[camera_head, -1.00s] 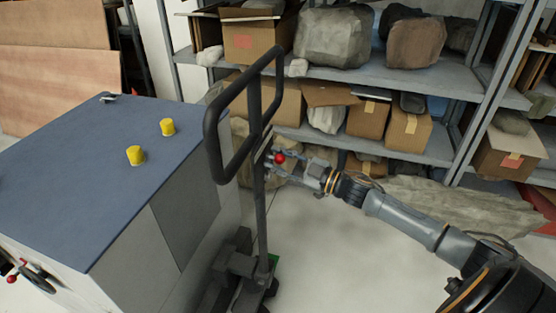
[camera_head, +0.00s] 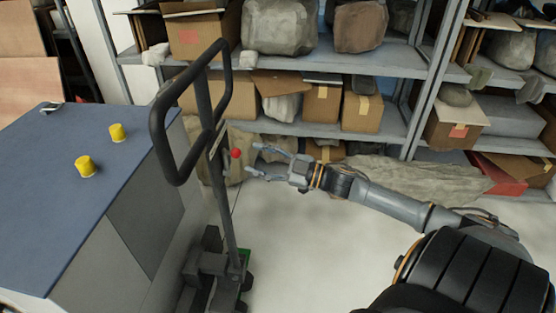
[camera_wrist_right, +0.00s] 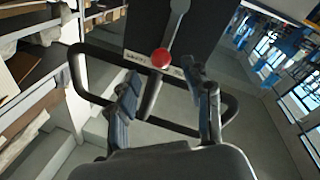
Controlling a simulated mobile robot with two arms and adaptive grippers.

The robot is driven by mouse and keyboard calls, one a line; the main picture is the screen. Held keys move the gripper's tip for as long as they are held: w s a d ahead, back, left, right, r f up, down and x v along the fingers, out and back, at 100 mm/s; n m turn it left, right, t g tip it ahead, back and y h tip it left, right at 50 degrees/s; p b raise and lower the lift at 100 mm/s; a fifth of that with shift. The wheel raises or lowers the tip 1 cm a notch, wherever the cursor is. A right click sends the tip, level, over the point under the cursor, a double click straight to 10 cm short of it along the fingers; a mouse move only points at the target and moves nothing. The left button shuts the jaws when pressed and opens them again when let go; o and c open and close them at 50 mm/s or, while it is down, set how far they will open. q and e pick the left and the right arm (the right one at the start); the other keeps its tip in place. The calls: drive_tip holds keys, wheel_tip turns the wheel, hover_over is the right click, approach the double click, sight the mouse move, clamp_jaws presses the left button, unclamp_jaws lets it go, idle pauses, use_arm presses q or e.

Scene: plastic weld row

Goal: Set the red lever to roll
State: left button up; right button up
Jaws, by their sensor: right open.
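The red lever's round knob (camera_head: 236,153) sits on the post of a pallet jack, below its black loop handle (camera_head: 160,125). My right gripper (camera_head: 251,161) is open and just to the right of the knob in the head view, with a small gap between them. In the right wrist view the knob (camera_wrist_right: 161,58) shows ahead, beyond the open fingers (camera_wrist_right: 160,90) and roughly between them. A light plate with dark markings, too small to read, lies behind the knob. My left gripper is not in view.
A blue-topped cabinet (camera_head: 60,190) with two yellow knobs stands to the left of the jack. Shelves (camera_head: 390,130) with boxes and rocks stand behind. The pale floor (camera_head: 310,250) right of the jack is clear.

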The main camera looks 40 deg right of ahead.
drive_tip(key=shift+v, duration=2.7)
drive_tip(key=s+d+f+m+h, duration=0.2)
drive_tip(key=d+f+m+h, duration=0.15)
drive_tip(key=f, duration=0.65)
drive_tip(key=s+d+f+m+h, duration=0.1)
drive_tip(key=d+f+m+h, duration=0.3)
drive_tip(key=f, duration=0.7)
drive_tip(key=s+f+m+g+h, duration=0.1)
drive_tip(key=s+f+g+h, duration=0.2)
drive_tip(key=f, duration=0.5)
drive_tip(key=s+f+m+g+h, duration=0.1)
drive_tip(key=s+f+g, duration=0.1)
drive_tip(key=s+f, duration=0.55)
drive_tip(key=s+a+f+m+g, duration=0.1)
drive_tip(key=s+a+f+g, duration=0.1)
drive_tip(key=s+a+f, duration=0.4)
drive_tip(key=s+a+f+g, duration=0.3)
drive_tip(key=s+f, duration=0.1)
drive_tip(key=f, duration=0.4)
drive_tip(key=s+a+f+g+y, duration=0.1)
drive_tip(key=s+a+f, duration=0.3)
drive_tip(key=s+a, duration=0.4)
drive_tip(key=s+a+f+g, duration=0.4)
drive_tip(key=s+a+f, duration=0.1)
drive_tip(key=s+a, duration=0.3)
drive_tip(key=shift+s+y, duration=0.35)
drive_tip(key=shift+s, duration=0.25)
drive_tip(key=shift+d+f, duration=0.1)
drive_tip(key=shift+f, duration=0.05)
